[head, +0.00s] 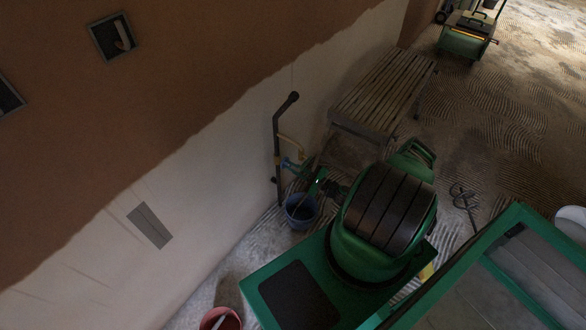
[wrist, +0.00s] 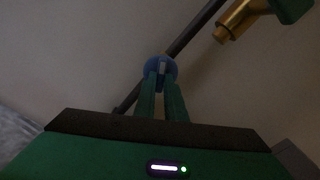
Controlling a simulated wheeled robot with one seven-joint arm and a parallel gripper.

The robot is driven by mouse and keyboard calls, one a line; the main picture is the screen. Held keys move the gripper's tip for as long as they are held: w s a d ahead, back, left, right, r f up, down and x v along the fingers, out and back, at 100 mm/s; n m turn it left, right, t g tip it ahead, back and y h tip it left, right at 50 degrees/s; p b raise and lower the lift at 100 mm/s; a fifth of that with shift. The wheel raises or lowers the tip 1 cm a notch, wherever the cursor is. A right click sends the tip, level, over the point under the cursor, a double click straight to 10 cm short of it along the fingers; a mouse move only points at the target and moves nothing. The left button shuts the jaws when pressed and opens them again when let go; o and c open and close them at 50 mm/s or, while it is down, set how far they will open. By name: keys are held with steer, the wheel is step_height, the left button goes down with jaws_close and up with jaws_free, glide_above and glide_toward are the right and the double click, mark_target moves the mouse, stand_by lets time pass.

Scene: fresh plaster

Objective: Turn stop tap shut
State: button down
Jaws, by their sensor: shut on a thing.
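The stop tap's blue round handle (wrist: 160,66) shows at the centre of the wrist view, in front of a dark pipe. My gripper (wrist: 161,82) has its two green fingers shut on the handle, one on each side of its raised middle bar. In the head view the blue tap (head: 290,163) is small, on the pipework at the foot of the wall. My gripper (head: 303,167) reaches it there from the right, and its fingertips are too small to make out.
A dark upright pipe (head: 278,150) runs up the part-plastered wall. A blue bucket (head: 301,222) stands below the tap. A brass fitting (wrist: 238,20) is at upper right in the wrist view. A slatted wooden bench (head: 378,98) stands beyond, and a red bucket (head: 222,312) sits at the near left.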

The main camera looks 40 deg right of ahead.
steer(key=m, duration=0.6)
steer(key=shift+s+d+f, duration=0.1)
steer(key=shift+f, duration=0.05)
steer(key=shift+m, duration=0.3)
steer(key=c, duration=1.8)
jaws_free()
steer(key=v, duration=1)
steer(key=shift+s, duration=0.35)
